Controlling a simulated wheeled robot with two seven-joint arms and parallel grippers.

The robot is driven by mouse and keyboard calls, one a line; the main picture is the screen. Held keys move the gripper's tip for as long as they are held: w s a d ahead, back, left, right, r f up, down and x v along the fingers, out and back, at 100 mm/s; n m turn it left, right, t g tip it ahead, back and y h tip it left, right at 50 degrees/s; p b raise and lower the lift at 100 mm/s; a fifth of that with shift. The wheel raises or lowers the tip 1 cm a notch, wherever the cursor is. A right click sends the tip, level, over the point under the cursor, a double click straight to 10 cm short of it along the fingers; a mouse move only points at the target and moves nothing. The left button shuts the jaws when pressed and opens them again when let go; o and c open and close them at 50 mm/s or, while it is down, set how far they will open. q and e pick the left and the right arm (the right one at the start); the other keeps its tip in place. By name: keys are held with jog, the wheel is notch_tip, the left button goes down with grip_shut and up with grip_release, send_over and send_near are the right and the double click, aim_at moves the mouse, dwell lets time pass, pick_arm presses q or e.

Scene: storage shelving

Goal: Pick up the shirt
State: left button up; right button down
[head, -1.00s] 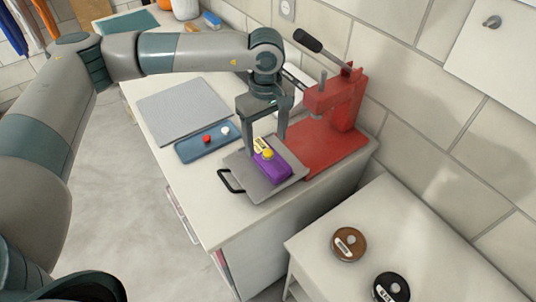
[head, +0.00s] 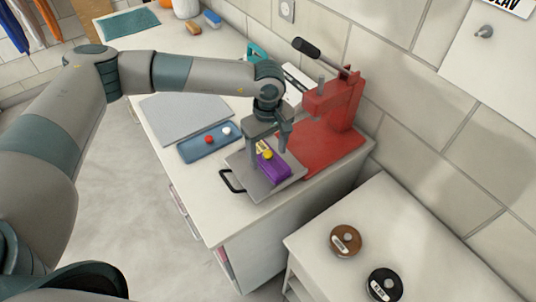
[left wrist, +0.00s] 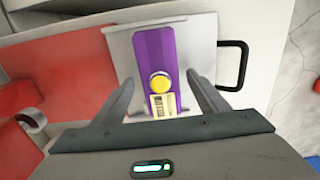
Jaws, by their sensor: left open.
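Nothing in view clearly reads as a shirt. A purple block-like thing (head: 273,169) with a yellow round knob and a small label lies on a grey tray (head: 249,184) with a black handle. It also shows in the left wrist view (left wrist: 155,52), between my fingers. My left gripper (head: 266,153) is open and points down, with one finger on each side of the purple thing. I cannot tell whether the fingers touch it. The left gripper's fingers also show in the left wrist view (left wrist: 161,84). My right gripper is not in view.
A red lever press (head: 335,110) stands right beside the tray. A blue tray (head: 190,153) with a red and a white piece lies to the left, near a grey board (head: 185,116). Orange, white and blue hanging things (head: 40,22) show at top left. A lower white table (head: 400,235) holds two round discs.

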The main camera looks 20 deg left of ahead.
pick_arm(q)
jog(key=shift+f, duration=0.55)
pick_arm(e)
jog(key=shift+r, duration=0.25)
pick_arm(q)
jog(key=c, duration=1.2)
jog(key=shift+r, duration=0.1)
